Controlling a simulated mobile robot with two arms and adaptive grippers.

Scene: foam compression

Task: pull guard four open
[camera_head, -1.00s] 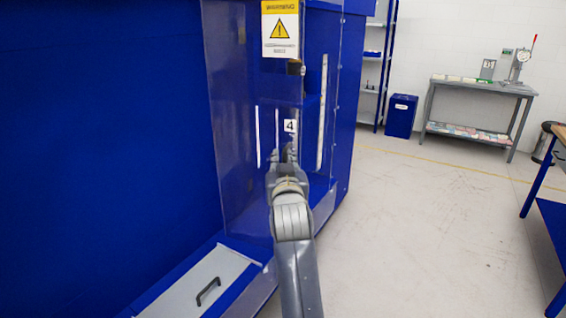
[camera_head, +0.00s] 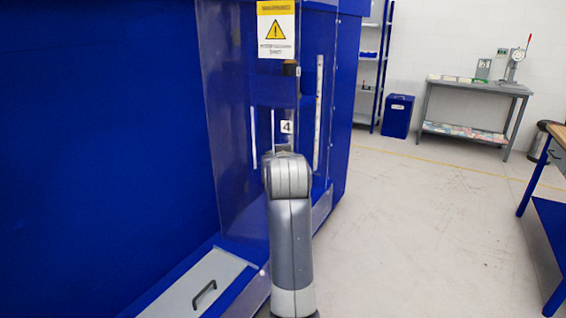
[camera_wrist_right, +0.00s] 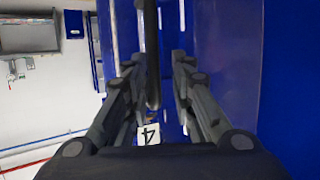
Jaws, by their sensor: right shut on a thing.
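Guard four is a clear panel (camera_head: 232,150) on the front of the blue machine, with a white label "4" (camera_head: 286,127) and a yellow warning sign (camera_head: 276,28). The label shows turned over in the right wrist view (camera_wrist_right: 149,135). A dark upright handle bar (camera_wrist_right: 152,50) runs between the fingers of my right gripper (camera_wrist_right: 158,72), which is shut on it. In the head view my right arm hides this gripper and most of the handle. I cannot tell how far the guard stands open. My left gripper is in neither view.
A grey drawer-like panel with a black handle (camera_head: 204,295) is low at the left. Open floor (camera_head: 420,230) lies to the right. A blue bench (camera_head: 545,200) stands at the right edge; a grey table (camera_head: 470,88) and blue bin (camera_head: 398,116) are at the back.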

